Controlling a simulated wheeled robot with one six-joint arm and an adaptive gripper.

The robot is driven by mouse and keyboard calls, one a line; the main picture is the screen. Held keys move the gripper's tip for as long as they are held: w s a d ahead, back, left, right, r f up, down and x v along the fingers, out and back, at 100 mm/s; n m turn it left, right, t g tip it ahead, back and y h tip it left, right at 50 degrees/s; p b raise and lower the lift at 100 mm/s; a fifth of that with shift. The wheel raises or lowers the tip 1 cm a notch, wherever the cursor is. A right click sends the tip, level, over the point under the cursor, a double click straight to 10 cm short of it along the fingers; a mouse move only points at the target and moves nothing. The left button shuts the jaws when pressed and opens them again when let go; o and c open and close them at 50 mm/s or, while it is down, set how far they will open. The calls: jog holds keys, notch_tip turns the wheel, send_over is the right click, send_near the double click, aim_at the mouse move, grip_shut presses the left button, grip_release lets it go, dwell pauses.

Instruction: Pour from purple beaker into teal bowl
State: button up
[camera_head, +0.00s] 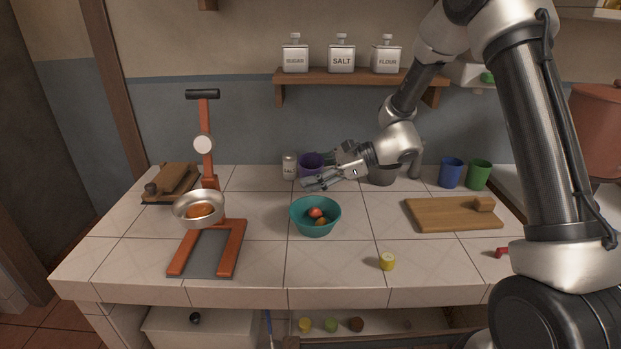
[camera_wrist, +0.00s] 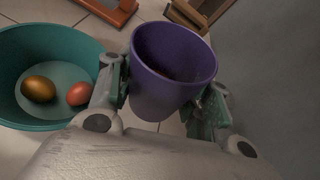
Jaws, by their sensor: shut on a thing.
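The purple beaker (camera_wrist: 165,95) is held between the two fingers of my gripper (camera_wrist: 165,100) in the wrist view. It looks close to upright there; its inside is dark and I cannot tell what is in it. In the head view the beaker (camera_head: 311,160) is partly hidden behind my gripper (camera_head: 328,180), toward the back of the counter. The teal bowl (camera_head: 316,226) stands on the tiles nearer the front, just below my gripper in the picture. The bowl (camera_wrist: 70,117) also shows at the left of the wrist view, with a reddish and a brownish-orange round thing inside.
An orange stand with a metal pan (camera_head: 199,208) is left of the bowl. A cutting board (camera_head: 452,215), blue cup (camera_head: 451,172) and green cup (camera_head: 478,175) are at right. A white shaker (camera_head: 289,166) stands beside the beaker.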

aim_at(321, 169)
jog(key=s+r, duration=0.2)
jog(key=shift+r+n, duration=0.3)
jog(key=shift+w+n+t, duration=0.15)
jog(key=shift+n+t, duration=0.25)
jog(key=shift+t, duration=0.1)
jog(key=shift+w+f+n+t+y, duration=0.3)
jog(key=shift+f+n+t, duration=0.2)
jog(key=shift+f+n, duration=0.2)
jog(key=shift+w+r+n+t, duration=0.1)
jog(key=shift+n+t, duration=0.2)
jog(key=shift+n, duration=0.1)
jog(key=shift+n+t, duration=0.3)
jog(key=shift+n, duration=0.2)
jog(key=shift+f+n+y, duration=0.35)
jog(key=shift+n+y, duration=0.05)
jog(key=shift+n, duration=0.1)
jog(key=shift+d+r+n+t, duration=0.1)
jog(key=shift+r+n+t, duration=0.2)
jog(key=shift+r+n, duration=0.25)
jog(key=shift+f+n+t+y, duration=0.3)
jog(key=shift+f+n+t, duration=0.15)
jog(key=shift+n, duration=0.2)
jog(key=shift+s+r+n+t+y, duration=0.25)
jog(key=shift+r+n+y, duration=0.2)
jog(key=shift+n, duration=0.55)
jog(key=shift+s+r+n+t+y, duration=0.1)
jog(key=shift+s+r+n+y, duration=0.2)
jog(key=shift+r+n, duration=0.5)
